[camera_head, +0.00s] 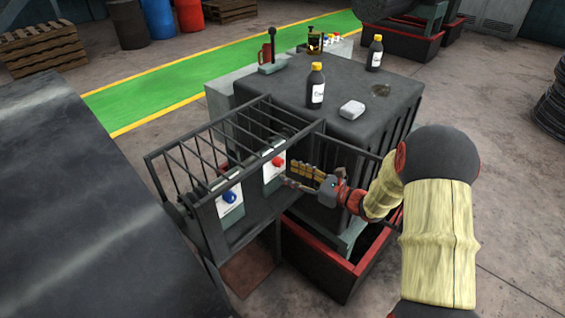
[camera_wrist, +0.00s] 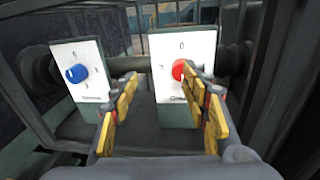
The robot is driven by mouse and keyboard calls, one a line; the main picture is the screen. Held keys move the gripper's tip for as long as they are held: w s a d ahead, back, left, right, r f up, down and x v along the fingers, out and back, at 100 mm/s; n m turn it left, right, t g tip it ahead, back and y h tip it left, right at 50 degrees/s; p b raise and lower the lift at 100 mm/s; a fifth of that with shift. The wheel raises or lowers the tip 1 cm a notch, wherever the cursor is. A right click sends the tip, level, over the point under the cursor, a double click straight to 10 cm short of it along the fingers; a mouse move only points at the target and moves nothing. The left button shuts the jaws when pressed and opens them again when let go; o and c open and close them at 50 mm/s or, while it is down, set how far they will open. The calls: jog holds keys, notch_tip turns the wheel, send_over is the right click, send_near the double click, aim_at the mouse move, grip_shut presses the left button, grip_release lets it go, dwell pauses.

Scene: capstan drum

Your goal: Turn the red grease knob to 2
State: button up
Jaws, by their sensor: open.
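The red grease knob (camera_wrist: 179,69) sits on a white plate (camera_wrist: 193,45) with a 0 at its top. In the wrist view the right finger partly covers the knob's right side and the plate's lower right. The red knob (camera_head: 278,161) also shows in the head view, inside a barred guard. My gripper (camera_wrist: 160,85) is open, with its yellow-padded fingers apart and nothing held between them. In the head view my gripper (camera_head: 297,180) reaches in from the right, just in front of the red knob's plate. I cannot tell whether a finger touches the knob. The number 2 is not readable.
A blue knob (camera_wrist: 77,73) on a second white plate stands to the left. The barred guard (camera_head: 190,165) surrounds the panels at the top and left. Bottles (camera_head: 316,86) and a grey-white block (camera_head: 352,109) stand on the dark housing behind.

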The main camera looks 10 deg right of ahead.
aim_at(282, 163)
jog(key=shift+w+a+f+m+t+h, duration=0.25)
jog(key=shift+w+a+m, duration=0.1)
jog(key=shift+w, duration=0.9)
jog(key=shift+w+a+f+m+t+h, duration=0.15)
jog(key=shift+w+a+f+m+t, duration=0.15)
jog(key=shift+w, duration=1)
jog(key=shift+w+a+f+m+t+h, duration=0.25)
jog(key=shift+w+m, duration=0.1)
jog(key=shift+w, duration=0.9)
jog(key=shift+c, duration=0.3)
jog(key=c, duration=1.1)
jog(key=shift+m, duration=0.4)
jog(key=o, duration=1.1)
jog(key=shift+o, duration=0.3)
